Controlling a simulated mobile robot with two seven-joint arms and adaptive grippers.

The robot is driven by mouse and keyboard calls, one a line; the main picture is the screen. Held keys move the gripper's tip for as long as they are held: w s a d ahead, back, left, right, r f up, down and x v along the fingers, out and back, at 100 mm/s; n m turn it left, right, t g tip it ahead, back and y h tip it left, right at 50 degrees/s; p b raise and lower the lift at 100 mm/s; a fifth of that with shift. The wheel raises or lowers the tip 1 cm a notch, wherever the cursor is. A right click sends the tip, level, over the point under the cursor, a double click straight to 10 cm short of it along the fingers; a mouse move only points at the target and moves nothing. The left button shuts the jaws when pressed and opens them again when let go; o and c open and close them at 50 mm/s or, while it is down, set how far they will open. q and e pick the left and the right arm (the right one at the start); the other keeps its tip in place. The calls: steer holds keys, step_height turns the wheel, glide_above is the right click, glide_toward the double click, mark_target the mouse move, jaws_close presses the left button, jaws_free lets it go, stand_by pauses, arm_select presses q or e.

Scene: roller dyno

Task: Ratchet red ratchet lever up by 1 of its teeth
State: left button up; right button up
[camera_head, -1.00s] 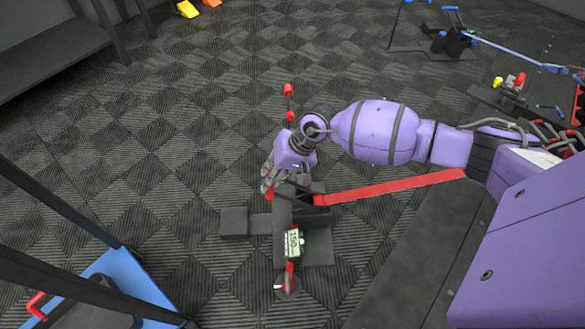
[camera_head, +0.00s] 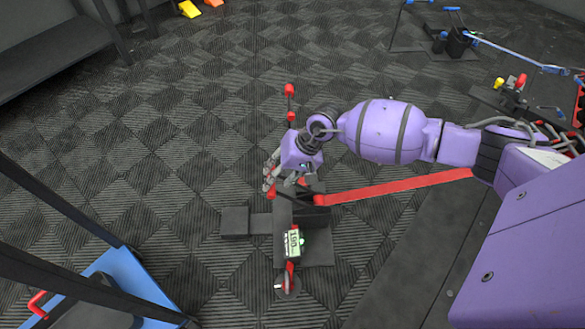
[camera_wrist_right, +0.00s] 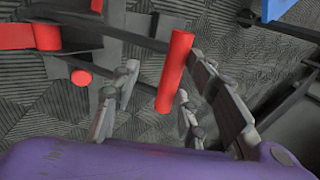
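The red ratchet lever's grip (camera_wrist_right: 175,72) is a red cylinder in the right wrist view, slightly tilted, between my right gripper's fingers (camera_wrist_right: 155,112). Gaps show beside the grip, so the fingers look open around it; contact is unclear. In the head view my right gripper (camera_head: 274,178) is over the dark ratchet unit (camera_head: 285,215), largely hiding the lever; a bit of red (camera_head: 270,188) shows beside the fingers. A red strap (camera_head: 400,189) runs right from the unit. A small display (camera_head: 294,243) on the unit appears to read 190. My left gripper is not in view.
A red-and-black post (camera_head: 290,103) stands beyond the unit. A blue platform (camera_head: 125,280) with dark rails is at the lower left. A dark bench (camera_head: 50,45) is at the upper left. Blue-and-black equipment (camera_head: 455,40) is at the upper right. Open floor lies left of the unit.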

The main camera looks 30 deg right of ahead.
steer(key=shift+w+a+r, duration=0.1)
steer(key=shift+w+r, duration=0.05)
steer(key=v, duration=1.2)
stand_by(0.3)
